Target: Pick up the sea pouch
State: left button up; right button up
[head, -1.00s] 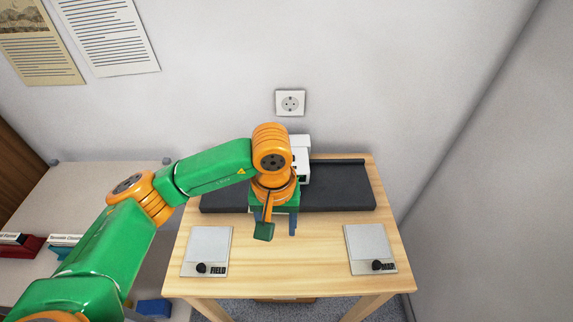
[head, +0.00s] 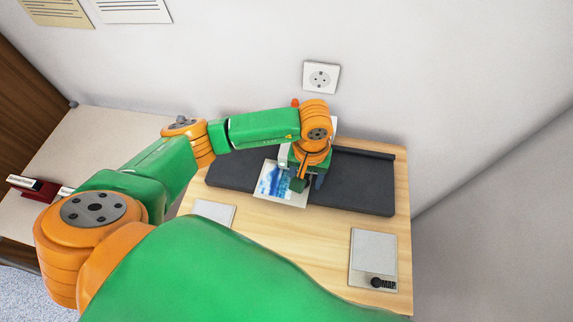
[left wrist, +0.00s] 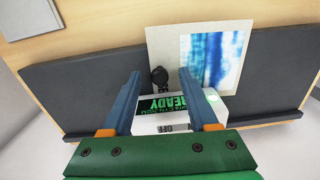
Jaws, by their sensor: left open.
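The sea pouch (head: 272,183) is a flat sheet with a blue-and-white sea print and a pale border. It lies over the front of the dark tray, its near edge reaching the wood tabletop. In the left wrist view the pouch (left wrist: 215,60) extends out from the white READY machine (left wrist: 148,103). My left gripper (head: 305,184) is open and empty, pointing down beside the pouch's right part. In the left wrist view its right fingertip overlaps the pouch's lower part; I cannot tell whether they touch. The arm hides most of the machine in the head view.
The dark tray (head: 365,185) spans the wooden table (head: 320,240). A grey pad labelled MAP (head: 374,255) lies at front right; another grey pad (head: 214,212) is partly hidden by my arm. A wall socket (head: 321,77) is behind. A pale side table (head: 110,150) stands left.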

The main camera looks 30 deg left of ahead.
pick_arm(q)
jog(key=shift+r, duration=0.1)
grip_shut()
